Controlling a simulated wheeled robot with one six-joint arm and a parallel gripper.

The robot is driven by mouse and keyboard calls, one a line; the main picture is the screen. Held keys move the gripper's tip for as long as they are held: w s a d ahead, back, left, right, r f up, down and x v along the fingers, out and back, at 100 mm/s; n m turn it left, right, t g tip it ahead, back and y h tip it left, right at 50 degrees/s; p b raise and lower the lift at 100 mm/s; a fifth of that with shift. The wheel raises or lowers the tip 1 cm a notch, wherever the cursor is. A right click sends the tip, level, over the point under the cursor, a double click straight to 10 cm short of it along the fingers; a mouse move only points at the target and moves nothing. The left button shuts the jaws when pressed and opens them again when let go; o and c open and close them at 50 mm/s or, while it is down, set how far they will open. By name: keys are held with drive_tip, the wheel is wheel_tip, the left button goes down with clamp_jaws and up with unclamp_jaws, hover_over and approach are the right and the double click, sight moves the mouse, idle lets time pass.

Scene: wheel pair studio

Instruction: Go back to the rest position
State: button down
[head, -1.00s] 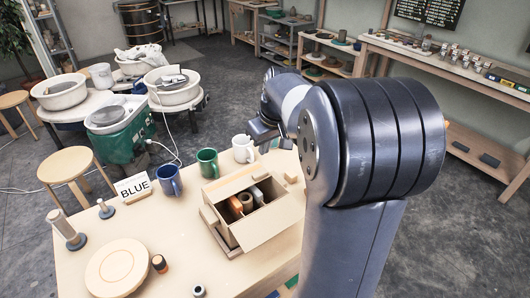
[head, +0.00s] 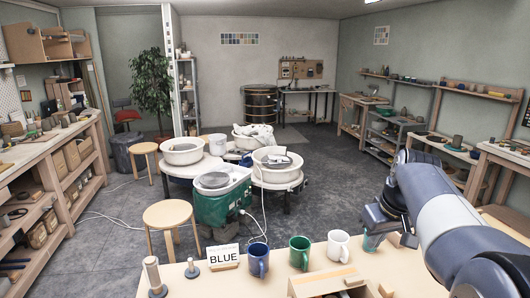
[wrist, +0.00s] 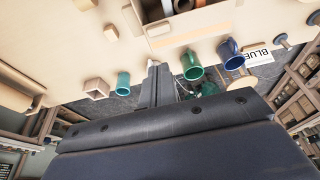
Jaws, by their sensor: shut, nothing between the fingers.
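My gripper (head: 388,236) hangs at the right of the head view, over the far edge of the table, and partly covers a teal cup (head: 370,242). In the wrist view my gripper (wrist: 153,72) has its fingers together with nothing held. A blue mug (head: 258,260), a green mug (head: 299,253) and a white mug (head: 338,246) stand in a row along the table's far edge. The wrist view shows the blue mug (wrist: 231,52), the green mug (wrist: 192,66) and the teal cup (wrist: 123,83); the gripper hides most of the white mug.
A BLUE sign (head: 223,257) stands left of the mugs. A wooden box (head: 325,282) is on the near table, cut off by the frame. Pottery wheels (head: 222,190) and stools (head: 168,215) stand beyond. Shelves line both walls, with open grey floor at left.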

hover_over(354, 278)
drive_tip(key=s, duration=0.1)
wheel_tip(354, 278, down, 9)
drive_tip(key=shift+s+d+f+p, duration=0.1)
drive_tip(key=shift+d+f+p, duration=0.05)
drive_tip(key=shift+p, duration=0.15)
wheel_tip(354, 278, down, 3)
drive_tip(key=b, duration=0.3)
drive_tip(key=shift+f+b, duration=0.4)
drive_tip(key=shift+f, duration=0.25)
